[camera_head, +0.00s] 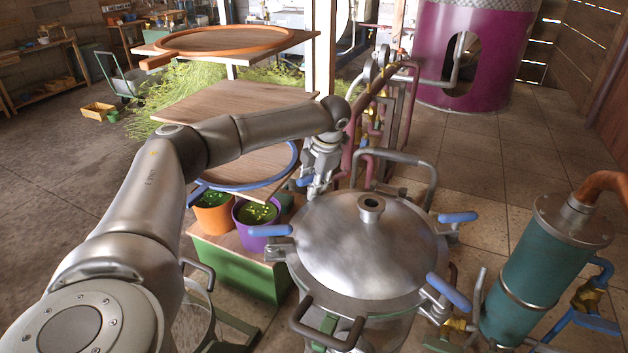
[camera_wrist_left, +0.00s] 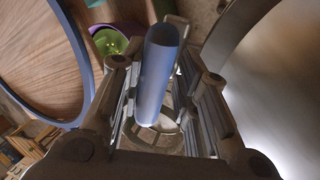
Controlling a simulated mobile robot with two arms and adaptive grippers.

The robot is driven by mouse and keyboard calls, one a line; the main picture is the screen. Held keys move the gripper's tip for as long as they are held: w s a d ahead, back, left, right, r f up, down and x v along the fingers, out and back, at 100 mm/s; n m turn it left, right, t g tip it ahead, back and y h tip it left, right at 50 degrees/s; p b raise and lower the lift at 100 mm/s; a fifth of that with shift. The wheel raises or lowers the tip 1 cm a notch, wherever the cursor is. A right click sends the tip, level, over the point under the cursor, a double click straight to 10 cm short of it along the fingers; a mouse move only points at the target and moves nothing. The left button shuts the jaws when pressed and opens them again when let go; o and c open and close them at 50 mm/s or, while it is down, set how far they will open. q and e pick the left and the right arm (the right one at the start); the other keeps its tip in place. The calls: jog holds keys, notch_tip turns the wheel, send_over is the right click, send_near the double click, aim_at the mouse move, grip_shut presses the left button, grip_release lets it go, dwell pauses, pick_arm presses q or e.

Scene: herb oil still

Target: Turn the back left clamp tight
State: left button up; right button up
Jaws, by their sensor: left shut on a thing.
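The domed metal lid (camera_head: 360,240) sits on the still pot, with blue-handled clamps around its rim. The back left clamp's blue handle (camera_head: 304,181) shows at the lid's back left edge, partly covered by my left gripper (camera_head: 317,180). In the left wrist view the blue handle (camera_wrist_left: 158,75) stands between the two fingers of my left gripper (camera_wrist_left: 165,95), which are shut on it. The clamp's lower part is mostly hidden by the fingers. My right gripper is in neither view.
Other clamp handles are at the left (camera_head: 264,230), back right (camera_head: 458,217) and front right (camera_head: 449,291). A dark lid handle (camera_head: 402,160) arches behind the lid. Wooden boards (camera_head: 235,105) stand at the left, a teal cylinder (camera_head: 538,262) at the right.

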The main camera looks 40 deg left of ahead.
pick_arm(q)
jog(key=shift+a, duration=0.1)
jog(key=m+t+b, duration=0.1)
jog(key=m, duration=0.3)
jog(key=shift+h, duration=0.3)
jog(key=m+t+h+b, duration=0.1)
jog(key=m, duration=0.3)
jog(key=shift+a+r+m, duration=0.1)
jog(key=shift+m, duration=0.3)
jog(key=m+h+b, duration=0.1)
jog(key=m, duration=0.3)
jog(key=shift+r+m+t, duration=0.1)
jog(key=shift+m+t, duration=0.2)
jog(key=shift+t, duration=0.1)
jog(key=m+h, duration=0.1)
jog(key=m, duration=0.3)
jog(key=shift+a+h, duration=0.1)
jog(key=shift+h, duration=0.3)
jog(key=shift+r+m, duration=0.1)
jog(key=shift+m, duration=0.3)
jog(key=shift+o, duration=0.2)
jog(key=o, duration=0.8)
jog(key=shift+c, duration=0.2)
jog(key=shift+o, duration=0.9)
jog(key=shift+f, duration=0.2)
